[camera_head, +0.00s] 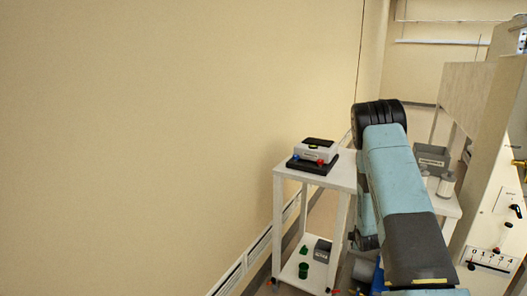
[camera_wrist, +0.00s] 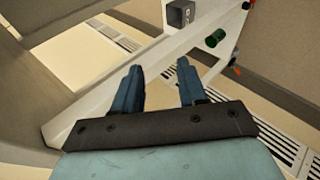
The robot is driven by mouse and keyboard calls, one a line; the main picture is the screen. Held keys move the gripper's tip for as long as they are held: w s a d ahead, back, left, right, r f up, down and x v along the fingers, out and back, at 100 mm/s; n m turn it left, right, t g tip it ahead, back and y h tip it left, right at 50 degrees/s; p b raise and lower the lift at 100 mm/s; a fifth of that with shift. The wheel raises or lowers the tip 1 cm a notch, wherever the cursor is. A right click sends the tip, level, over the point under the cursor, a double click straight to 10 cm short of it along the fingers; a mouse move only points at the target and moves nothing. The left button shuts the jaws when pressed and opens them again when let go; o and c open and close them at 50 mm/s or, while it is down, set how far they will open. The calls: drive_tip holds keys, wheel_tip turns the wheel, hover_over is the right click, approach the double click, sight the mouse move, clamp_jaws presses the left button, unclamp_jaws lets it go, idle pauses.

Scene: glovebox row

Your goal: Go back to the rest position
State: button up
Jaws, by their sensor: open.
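My gripper (camera_wrist: 159,72) shows in the wrist view with its two dark blue fingers apart and nothing between them. Beyond the fingers are a white table frame and the floor. In the head view my light blue and dark grey arm reaches out at the right, in front of the white table, and hides part of what lies behind it. My fingertips cannot be made out in the head view.
A white table (camera_head: 343,174) stands by the wall and carries a grey-white device (camera_head: 316,151) on a black base. Its lower shelf holds green items (camera_head: 303,270) and a grey box (camera_head: 322,250). At right are a grey bin (camera_head: 432,158), pale canisters (camera_head: 446,186) and a control panel (camera_head: 497,235).

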drive_tip(key=s+a+r+m+g, duration=0.1)
drive_tip(key=s+a+r+m, duration=0.2)
drive_tip(key=r, duration=0.8)
drive_tip(key=s+a+r+m, duration=0.2)
drive_tip(key=s+r, duration=0.2)
drive_tip(key=r, duration=0.6)
drive_tip(key=s+a+r+m+g, duration=0.1)
drive_tip(key=s+a+r+m, duration=0.2)
drive_tip(key=r, duration=0.8)
drive_tip(key=s+a+r+m, duration=0.2)
drive_tip(key=s+r, duration=0.2)
drive_tip(key=s, duration=0.7)
drive_tip(key=s+a+r+m+g+y, duration=0.1)
drive_tip(key=s+r, duration=0.4)
drive_tip(key=s, duration=0.6)
drive_tip(key=s+a+r+m+g, duration=0.1)
drive_tip(key=s+a+r+m, duration=0.2)
drive_tip(key=s, duration=0.9)
wheel_tip(320, 180, up, 2)
drive_tip(key=shift+a+r+y, duration=0.2)
drive_tip(key=shift+a+y, duration=0.2)
drive_tip(key=shift+a, duration=0.3)
drive_tip(key=shift+w, duration=0.1)
